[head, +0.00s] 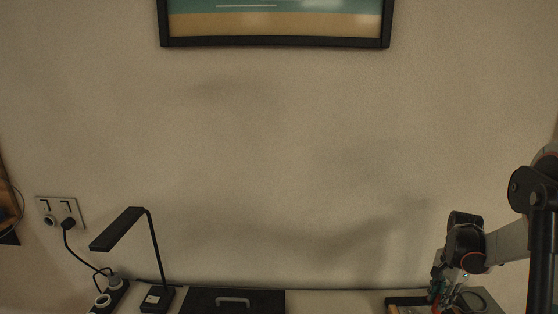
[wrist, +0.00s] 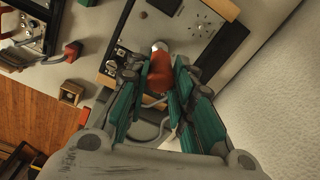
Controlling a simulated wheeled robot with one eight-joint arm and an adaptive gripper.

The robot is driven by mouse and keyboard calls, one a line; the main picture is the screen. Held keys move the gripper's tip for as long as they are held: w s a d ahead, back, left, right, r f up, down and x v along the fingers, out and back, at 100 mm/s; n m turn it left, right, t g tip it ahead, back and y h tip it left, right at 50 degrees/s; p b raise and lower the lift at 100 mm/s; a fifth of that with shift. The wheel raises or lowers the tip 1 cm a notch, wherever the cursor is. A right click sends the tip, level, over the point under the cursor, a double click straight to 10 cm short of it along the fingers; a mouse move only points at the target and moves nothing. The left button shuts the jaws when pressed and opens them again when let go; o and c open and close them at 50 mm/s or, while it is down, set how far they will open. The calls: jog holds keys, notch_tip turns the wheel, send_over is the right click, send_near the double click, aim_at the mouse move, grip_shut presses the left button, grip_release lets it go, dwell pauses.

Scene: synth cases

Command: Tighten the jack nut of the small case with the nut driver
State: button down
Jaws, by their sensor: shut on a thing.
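My gripper (wrist: 160,82) has green fingers and is shut on the red handle of what looks like the nut driver (wrist: 160,72). Its short silvery end (wrist: 159,46) points away from my wrist, over or near a grey-panelled case (wrist: 185,18) with wooden sides. I cannot tell whether that end touches the case or which nut it meets. Small dark holes or knobs show on the panel; the jack nut is too small to make out. In the head view my gripper (head: 441,284) is low at the right, above the bench's back edge.
A pale wall (wrist: 285,95) is close on the right. The head view shows a black desk lamp (head: 155,255) and a dark lidded box (head: 232,301).

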dwell(0.3)
jog(key=c, duration=1.3)
grip_release()
